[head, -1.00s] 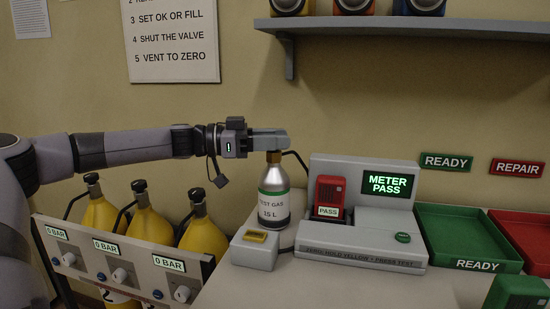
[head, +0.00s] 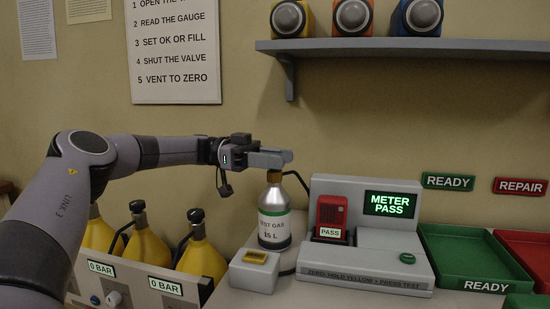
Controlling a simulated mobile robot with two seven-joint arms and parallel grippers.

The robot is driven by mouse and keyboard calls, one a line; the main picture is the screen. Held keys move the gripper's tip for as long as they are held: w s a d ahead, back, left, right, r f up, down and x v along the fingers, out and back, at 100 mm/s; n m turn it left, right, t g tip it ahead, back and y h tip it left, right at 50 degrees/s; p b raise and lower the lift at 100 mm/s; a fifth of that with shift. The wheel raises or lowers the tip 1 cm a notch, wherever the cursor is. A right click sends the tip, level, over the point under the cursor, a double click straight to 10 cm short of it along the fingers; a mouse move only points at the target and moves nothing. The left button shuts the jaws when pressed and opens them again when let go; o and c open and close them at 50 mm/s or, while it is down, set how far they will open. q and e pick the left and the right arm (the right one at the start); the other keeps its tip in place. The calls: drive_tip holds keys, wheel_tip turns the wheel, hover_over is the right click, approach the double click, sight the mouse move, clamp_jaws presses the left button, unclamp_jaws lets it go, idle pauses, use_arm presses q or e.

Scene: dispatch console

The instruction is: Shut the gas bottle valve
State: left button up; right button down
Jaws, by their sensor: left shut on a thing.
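The gas bottle (head: 275,226) is a small silver cylinder with a green band and a label reading TEST GAS 15 L. It stands upright on the console. My left gripper (head: 272,158) reaches in from the left at the bottle's top and is shut on the valve. The fingers hide most of the valve; a little brass (head: 274,177) shows just below them. How far the valve is turned cannot be seen. My right gripper is not in view.
A block with a yellow button (head: 255,257) stands before the bottle. To the right are the meter station (head: 400,243) reading METER PASS, holding a red meter (head: 331,213), and a green READY tray (head: 432,268). Yellow cylinders (head: 146,250) stand left. A shelf (head: 420,47) hangs above.

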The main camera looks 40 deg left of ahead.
use_arm(q)
drive_tip(key=shift+m+g, duration=0.4)
drive_tip(key=shift+g, duration=0.2)
drive_tip(key=o, duration=0.9)
drive_tip(key=shift+o, duration=0.2)
drive_tip(key=shift+n+t, duration=0.4)
drive_tip(key=shift+t, duration=0.2)
